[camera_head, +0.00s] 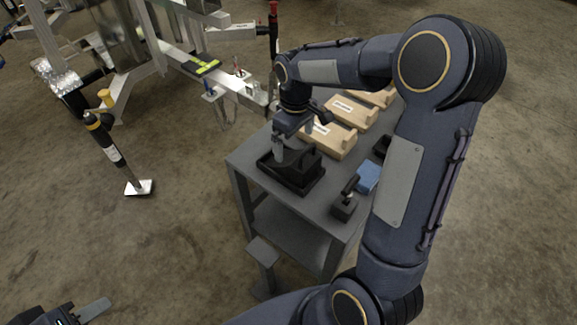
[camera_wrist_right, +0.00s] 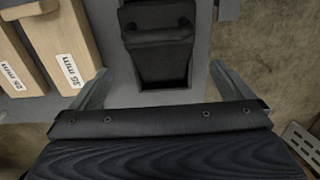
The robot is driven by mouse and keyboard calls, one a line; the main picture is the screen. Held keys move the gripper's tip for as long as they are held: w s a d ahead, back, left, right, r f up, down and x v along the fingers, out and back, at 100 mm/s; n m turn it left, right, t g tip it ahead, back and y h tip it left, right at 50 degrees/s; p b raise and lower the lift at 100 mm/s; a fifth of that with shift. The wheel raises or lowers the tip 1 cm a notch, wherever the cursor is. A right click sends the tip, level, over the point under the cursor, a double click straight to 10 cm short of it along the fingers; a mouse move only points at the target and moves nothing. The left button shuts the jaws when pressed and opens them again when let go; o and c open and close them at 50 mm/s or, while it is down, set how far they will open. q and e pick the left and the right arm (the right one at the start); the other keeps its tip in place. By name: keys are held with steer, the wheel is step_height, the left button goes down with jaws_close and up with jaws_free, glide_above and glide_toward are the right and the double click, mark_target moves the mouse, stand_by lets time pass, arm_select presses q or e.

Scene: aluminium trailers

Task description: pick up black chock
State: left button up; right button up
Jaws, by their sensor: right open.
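The black chock (camera_head: 303,161) sits in a black tray (camera_head: 276,176) at the near left part of the grey table. In the right wrist view the chock (camera_wrist_right: 160,62) has a handle across its far end and lies ahead of the gripper. My right gripper (camera_head: 294,150) is above and beside the chock, pointing down. My left gripper (camera_head: 88,312) is partly in view at the bottom left, away from the table, with one finger showing.
Several wooden blocks (camera_head: 331,139) with labels lie along the table's far side. A blue item (camera_head: 368,177) and a black handled tool (camera_head: 345,202) are at the near right. An aluminium trailer frame (camera_head: 150,50) with a jack leg (camera_head: 113,152) stands at the left.

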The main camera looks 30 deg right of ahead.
mark_target(296, 156)
steer(key=f, duration=0.2)
steer(key=f+b, duration=0.1)
steer(key=f, duration=0.3)
steer(key=shift+s+d+f+b, duration=0.1)
steer(key=shift+s+f+b, duration=0.2)
steer(key=shift+s+f, duration=0.1)
steer(key=shift+f, duration=0.6)
steer(key=shift+c, duration=0.3)
steer(key=shift+w+r, duration=0.1)
steer(key=c, duration=1.3)
steer(key=shift+c, duration=0.2)
